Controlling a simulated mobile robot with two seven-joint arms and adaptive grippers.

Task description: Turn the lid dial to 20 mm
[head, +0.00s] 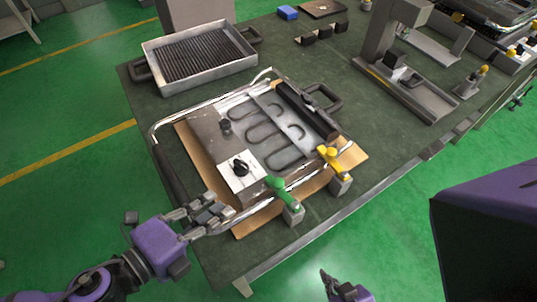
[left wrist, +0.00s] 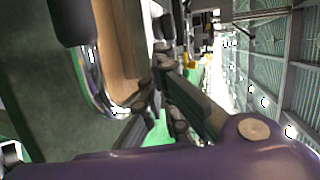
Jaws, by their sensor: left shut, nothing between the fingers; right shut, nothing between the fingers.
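The lid (head: 205,135) is a metal plate with a looped heating element, lying on a brown board in the middle of the bench. The black dial (head: 240,168) sits on a white plate at the lid's near left corner; its scale is too small to read. My left gripper (head: 222,209) is shut and empty, near the lid's front left corner and in front of the dial, apart from it. In the left wrist view, its fingers (left wrist: 160,75) show beside a chrome bar. My right gripper (head: 342,286) is shut and empty at the bottom edge, off the bench and partly cut off.
A chrome frame with a black grip (head: 171,172) runs around the lid. Green (head: 283,190) and yellow (head: 329,156) clamps stand at its near side. A grill tray (head: 200,60) is behind, a metal stand (head: 405,80) at right. The bench's front right is clear.

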